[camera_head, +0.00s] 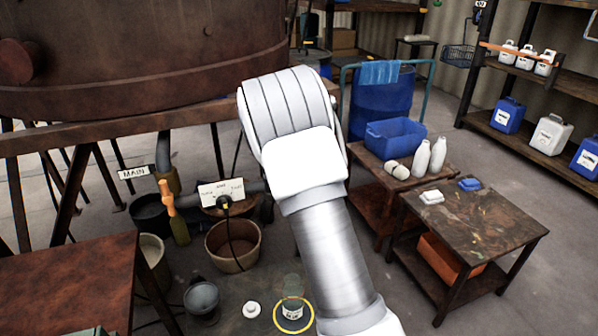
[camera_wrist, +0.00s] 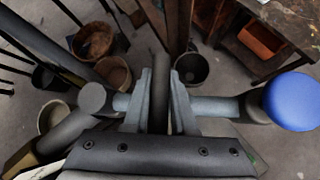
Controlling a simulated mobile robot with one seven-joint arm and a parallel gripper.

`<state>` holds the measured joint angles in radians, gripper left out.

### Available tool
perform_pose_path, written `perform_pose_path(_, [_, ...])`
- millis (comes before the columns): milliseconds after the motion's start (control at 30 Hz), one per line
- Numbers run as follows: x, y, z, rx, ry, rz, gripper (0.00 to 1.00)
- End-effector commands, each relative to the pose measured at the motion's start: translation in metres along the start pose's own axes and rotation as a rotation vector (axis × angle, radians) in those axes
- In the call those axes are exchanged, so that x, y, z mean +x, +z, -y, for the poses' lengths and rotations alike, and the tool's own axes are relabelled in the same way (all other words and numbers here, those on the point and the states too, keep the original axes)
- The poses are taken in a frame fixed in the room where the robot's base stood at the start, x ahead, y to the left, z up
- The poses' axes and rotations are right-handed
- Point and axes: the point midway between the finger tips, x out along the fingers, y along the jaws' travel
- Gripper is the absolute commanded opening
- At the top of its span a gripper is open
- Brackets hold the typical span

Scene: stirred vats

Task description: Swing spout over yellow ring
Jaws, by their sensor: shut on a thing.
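The yellow ring (camera_head: 278,323) lies on the floor at the bottom of the head view, with a clear labelled jar (camera_head: 293,305) standing at it. My gripper (camera_wrist: 160,85) shows in the wrist view, its two grey fingers closed around a dark bar (camera_wrist: 158,45). A grey pipe (camera_wrist: 215,106) runs crosswise at the fingers, with a blue round knob (camera_wrist: 295,100) at its right. I cannot tell how the bar and pipe join, or which part is the spout's mouth. In the head view my arm hides the gripper and the bar.
A rusty vat (camera_head: 150,60) stands at the upper left. An orange-handled valve (camera_head: 169,192), a label card (camera_head: 221,192) and several buckets, one brown (camera_head: 233,258), are below it. A white lid (camera_head: 251,310) lies left of the ring. A stained table (camera_head: 475,225) stands at the right.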

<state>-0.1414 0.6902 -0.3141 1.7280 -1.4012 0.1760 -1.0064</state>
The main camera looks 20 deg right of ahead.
Motion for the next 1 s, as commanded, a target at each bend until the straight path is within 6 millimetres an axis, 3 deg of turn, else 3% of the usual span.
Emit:
perform_pose_path(500, [-0.032, -0.029, -0.004, 0.333, -0.335, 0.092, 0.00])
perform_pose_path(1000, [-0.045, -0.049, -0.014, 0.547, -0.547, 0.153, 0.00])
